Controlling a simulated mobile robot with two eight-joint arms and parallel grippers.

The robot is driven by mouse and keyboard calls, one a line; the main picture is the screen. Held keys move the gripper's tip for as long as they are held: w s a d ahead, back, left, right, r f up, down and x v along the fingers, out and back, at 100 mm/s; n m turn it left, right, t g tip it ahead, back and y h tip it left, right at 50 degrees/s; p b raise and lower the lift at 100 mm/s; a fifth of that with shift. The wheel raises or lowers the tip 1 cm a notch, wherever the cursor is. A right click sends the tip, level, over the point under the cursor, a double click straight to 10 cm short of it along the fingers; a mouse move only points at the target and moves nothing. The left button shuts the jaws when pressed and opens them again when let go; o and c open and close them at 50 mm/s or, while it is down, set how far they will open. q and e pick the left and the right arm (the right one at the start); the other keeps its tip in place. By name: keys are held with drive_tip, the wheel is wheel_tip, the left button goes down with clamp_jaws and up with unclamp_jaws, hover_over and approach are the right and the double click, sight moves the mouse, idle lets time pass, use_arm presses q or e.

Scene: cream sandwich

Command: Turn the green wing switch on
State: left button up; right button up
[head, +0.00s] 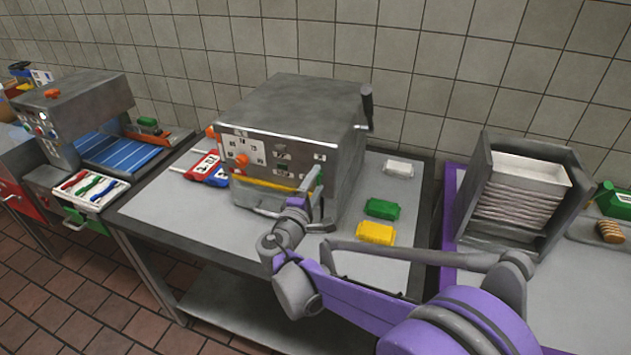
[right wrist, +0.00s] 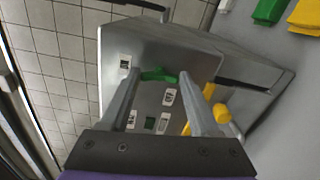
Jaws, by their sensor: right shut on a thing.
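The green wing switch (right wrist: 158,75) is on the control panel of a grey box-shaped machine (head: 300,105). In the right wrist view, it lies between the two fingertips of my right gripper (right wrist: 160,80), and the fingers are shut on it. In the head view, my right gripper (head: 312,183) is at the right end of the machine's front panel and mostly hides the switch. The angle of the switch is hard to judge. My left gripper is not in view.
The machine's front has a yellow bar (head: 265,184) and an orange knob (head: 242,160). Green (head: 382,209), yellow (head: 376,232) and white (head: 398,168) blocks lie on the table to its right. A grey container (head: 480,190) stands further right. The table's front left is clear.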

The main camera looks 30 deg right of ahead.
drive_tip(key=shift+m, duration=0.6)
drive_tip(key=shift+f+m, duration=0.1)
drive_tip(key=shift+m, duration=0.2)
drive_tip(key=o, duration=1.4)
drive_tip(key=shift+c, duration=0.2)
drive_tip(key=v, duration=1.1)
drive_tip(key=shift+b, duration=0.35)
drive_tip(key=shift+d, duration=0.1)
